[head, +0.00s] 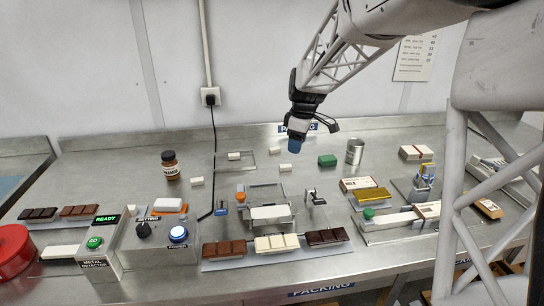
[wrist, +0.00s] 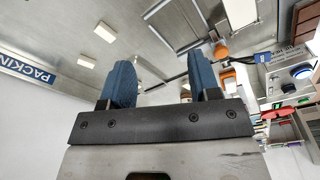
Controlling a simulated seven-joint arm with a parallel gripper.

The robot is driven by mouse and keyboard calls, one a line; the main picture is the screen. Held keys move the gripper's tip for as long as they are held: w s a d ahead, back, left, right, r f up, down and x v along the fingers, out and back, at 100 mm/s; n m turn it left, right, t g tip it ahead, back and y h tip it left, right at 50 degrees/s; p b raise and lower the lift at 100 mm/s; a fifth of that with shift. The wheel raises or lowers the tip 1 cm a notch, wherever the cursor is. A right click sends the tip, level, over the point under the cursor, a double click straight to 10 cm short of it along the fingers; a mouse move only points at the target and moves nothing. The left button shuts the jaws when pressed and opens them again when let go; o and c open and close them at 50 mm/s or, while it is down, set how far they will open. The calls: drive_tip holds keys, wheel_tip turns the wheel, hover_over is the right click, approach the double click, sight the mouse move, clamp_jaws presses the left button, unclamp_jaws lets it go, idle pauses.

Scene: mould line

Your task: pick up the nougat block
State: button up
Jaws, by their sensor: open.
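Several small cream-white blocks lie apart on the steel bench, one at the back (head: 234,156), one near the middle (head: 285,167) and one at the left (head: 197,181). They look alike, and I cannot tell for sure which is the nougat block. In the wrist view pale blocks show beyond the fingers, one at the upper left (wrist: 104,32) and one below it (wrist: 86,62). My gripper (head: 296,146) hangs above the back of the bench, clear of the blocks. Its blue fingers (wrist: 162,82) are apart with nothing between them.
A brown jar (head: 169,165) stands at the left. Chocolate bars (head: 224,249), a metal detector (head: 102,243) and a white-topped fixture (head: 270,213) fill the front.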

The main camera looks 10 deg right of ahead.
sight(286, 165)
drive_tip(key=w+f+n, duration=0.1)
drive_tip(key=w+f, duration=0.2)
drive_tip(key=w, duration=0.2)
drive_tip(key=w+d+f+n, duration=0.1)
drive_tip(key=w+f+n, duration=0.1)
drive_tip(key=w+f, duration=0.2)
drive_tip(key=w+f+n, duration=0.2)
drive_tip(key=w+f, duration=0.2)
drive_tip(key=w, duration=0.3)
drive_tip(key=shift+d+f+g+y, duration=0.15)
drive_tip(key=shift+d+g+y, duration=0.15)
drive_tip(key=shift+d+g, duration=0.1)
drive_tip(key=shift+a, duration=0.1)
drive_tip(key=shift+a+f, duration=0.2)
drive_tip(key=shift+f, duration=1.1)
drive_tip(key=shift+w+a+f, duration=0.1)
drive_tip(key=shift+a+f, duration=0.15)
drive_tip(key=shift+f, duration=1.05)
drive_tip(key=shift+a+f, duration=0.2)
drive_tip(key=shift+f, duration=1.05)
drive_tip(key=c, duration=1)
